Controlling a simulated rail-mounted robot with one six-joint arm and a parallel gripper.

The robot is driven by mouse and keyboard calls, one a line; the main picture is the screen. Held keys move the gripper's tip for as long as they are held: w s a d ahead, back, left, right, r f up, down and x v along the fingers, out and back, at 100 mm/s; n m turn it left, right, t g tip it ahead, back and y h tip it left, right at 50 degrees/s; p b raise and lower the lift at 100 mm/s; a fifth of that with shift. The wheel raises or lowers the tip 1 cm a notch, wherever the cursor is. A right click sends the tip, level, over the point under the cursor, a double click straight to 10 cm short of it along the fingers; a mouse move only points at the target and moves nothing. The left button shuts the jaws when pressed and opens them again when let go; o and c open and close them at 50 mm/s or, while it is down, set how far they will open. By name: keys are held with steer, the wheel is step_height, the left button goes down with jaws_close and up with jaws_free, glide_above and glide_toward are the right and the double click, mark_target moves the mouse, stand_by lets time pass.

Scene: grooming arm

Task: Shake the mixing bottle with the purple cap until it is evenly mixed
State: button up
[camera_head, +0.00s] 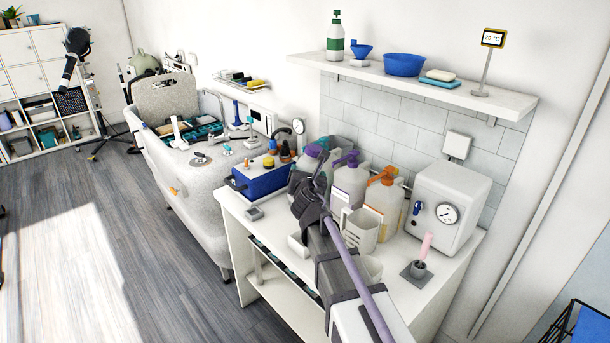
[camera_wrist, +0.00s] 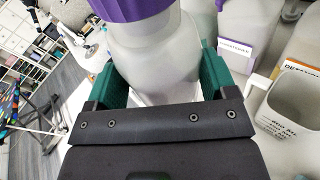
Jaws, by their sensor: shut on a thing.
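The mixing bottle (camera_wrist: 160,55) has a whitish body and a purple cap (camera_wrist: 130,8) in the wrist view. My gripper (camera_wrist: 161,75) is shut on its body, with one green finger on each side. The cap's upper part is cut off by the frame, and the bottle's lower part is hidden by my gripper. In the head view my dark wrist (camera_head: 308,200) is over the white bench, and the held bottle is mostly hidden beyond it. I cannot tell how mixed the contents are, or whether the bottle touches the bench.
A purple-pump jug (camera_head: 350,182) and an orange-pump jug (camera_head: 385,200) stand close by on the bench (camera_head: 440,268). A clear measuring jug (camera_head: 360,235) stands in front. A white box with a gauge (camera_head: 452,205) is at right, a blue box (camera_head: 262,178) at left. A shelf (camera_head: 420,85) hangs above.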

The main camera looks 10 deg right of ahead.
steer(key=shift+a+n+h, duration=0.25)
steer(key=shift+n+h, duration=0.05)
steer(key=shift+n, duration=0.8)
